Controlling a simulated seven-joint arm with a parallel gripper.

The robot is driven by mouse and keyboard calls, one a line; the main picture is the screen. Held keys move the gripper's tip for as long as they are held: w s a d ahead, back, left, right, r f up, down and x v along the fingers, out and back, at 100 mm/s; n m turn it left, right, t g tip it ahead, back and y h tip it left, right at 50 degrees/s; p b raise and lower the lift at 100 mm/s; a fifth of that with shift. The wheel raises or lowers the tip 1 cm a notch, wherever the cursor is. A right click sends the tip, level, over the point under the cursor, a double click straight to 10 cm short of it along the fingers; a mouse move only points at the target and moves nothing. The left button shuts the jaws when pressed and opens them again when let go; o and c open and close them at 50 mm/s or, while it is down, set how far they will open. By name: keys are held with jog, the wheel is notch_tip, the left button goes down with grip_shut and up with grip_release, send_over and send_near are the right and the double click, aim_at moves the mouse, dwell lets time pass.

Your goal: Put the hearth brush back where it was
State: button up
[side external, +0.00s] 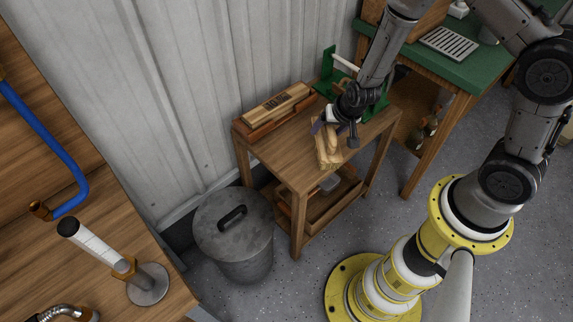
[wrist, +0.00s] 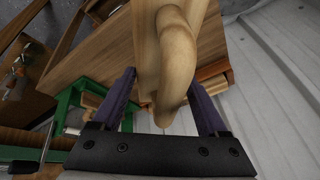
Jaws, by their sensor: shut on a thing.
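My gripper (side external: 334,124) is over the small wooden table (side external: 283,150) in the side view, pointing down. It is shut on a pale wooden piece, which I take to be the hearth brush (side external: 327,153). In the wrist view the brush (wrist: 178,40) shows as a rounded, curved wooden body between the two purple fingers (wrist: 162,90). I cannot make out any bristles. In the side view the brush hangs at or just above the tabletop; whether it touches is unclear. The gripper hides its upper part.
A wooden tray (side external: 251,136) holding a wooden block (side external: 277,103) lies along the table's wall side. A green frame with a pale bar (side external: 344,64) stands at the table's far end. A lidded metal bin (side external: 234,240) stands in front; a green-topped bench (side external: 480,72) is behind right.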

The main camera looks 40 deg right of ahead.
aim_at(320, 151)
jog(key=s+a+r+n, duration=0.1)
jog(key=s+a, duration=0.1)
jog(key=s+a+r, duration=0.1)
jog(key=s+a, duration=0.1)
jog(key=s+a+r+n+y, duration=0.1)
jog(key=a, duration=0.1)
jog(key=shift+s+r+n, duration=0.3)
jog(key=shift+s+r, duration=0.05)
jog(key=shift+s, duration=0.05)
jog(key=shift+w+a, duration=0.1)
jog(key=shift+w, duration=0.15)
jog(key=shift+w+a+f, duration=0.35)
jog(key=shift+w+f, duration=1.8)
jog(key=shift+w, duration=0.1)
jog(key=shift+w+a+f, duration=0.35)
jog(key=shift+w+f, duration=1.8)
jog(key=shift+w, duration=0.1)
jog(key=shift+w+a+f, duration=0.35)
jog(key=shift+w+f, duration=1.8)
jog(key=shift+w, duration=0.1)
jog(key=shift+f, duration=0.15)
jog(key=o, duration=1.2)
